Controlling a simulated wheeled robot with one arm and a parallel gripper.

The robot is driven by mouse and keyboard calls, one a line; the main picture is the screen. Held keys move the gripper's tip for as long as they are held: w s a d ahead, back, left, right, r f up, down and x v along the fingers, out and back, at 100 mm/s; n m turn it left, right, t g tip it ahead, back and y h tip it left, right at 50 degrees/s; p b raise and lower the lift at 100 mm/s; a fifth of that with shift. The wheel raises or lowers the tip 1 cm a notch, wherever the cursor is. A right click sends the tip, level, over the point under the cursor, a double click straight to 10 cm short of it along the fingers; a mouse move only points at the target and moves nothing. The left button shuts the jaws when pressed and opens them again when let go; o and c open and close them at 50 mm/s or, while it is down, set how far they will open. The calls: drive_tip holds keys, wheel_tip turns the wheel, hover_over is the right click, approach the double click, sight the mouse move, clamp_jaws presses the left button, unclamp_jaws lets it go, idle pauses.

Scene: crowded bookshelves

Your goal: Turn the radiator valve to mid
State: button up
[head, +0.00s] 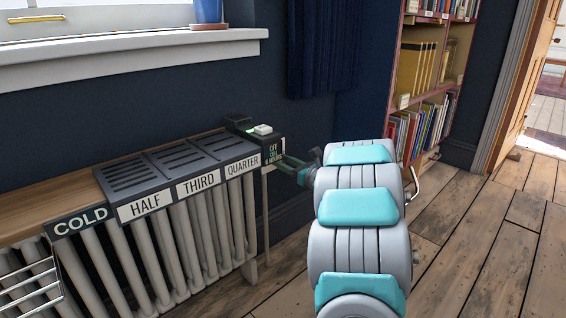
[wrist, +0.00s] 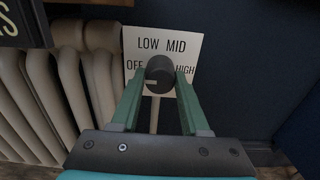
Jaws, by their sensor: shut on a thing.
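The radiator valve is a dark round knob (wrist: 159,76) in the wrist view, in front of a white card (wrist: 186,48) marked OFF, LOW, MID and HIGH. A short pale mark shows on the knob's left part, towards the OFF side. My gripper (wrist: 159,82) has its two green fingers shut on the knob, one on each side. In the head view my gripper (head: 286,163) reaches to the radiator's right end, and I cannot make out the knob there. The radiator (head: 185,240) is cream and ribbed.
Dark trays (head: 185,158) labelled HALF, THIRD and QUARTER sit on the radiator's wooden shelf (head: 40,213). A small dark device (head: 270,150) stands at its right end, close to my gripper. A bookcase (head: 425,75) stands behind my arm. Wooden floor (head: 465,240) is clear at right.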

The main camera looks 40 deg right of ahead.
clamp_jaws()
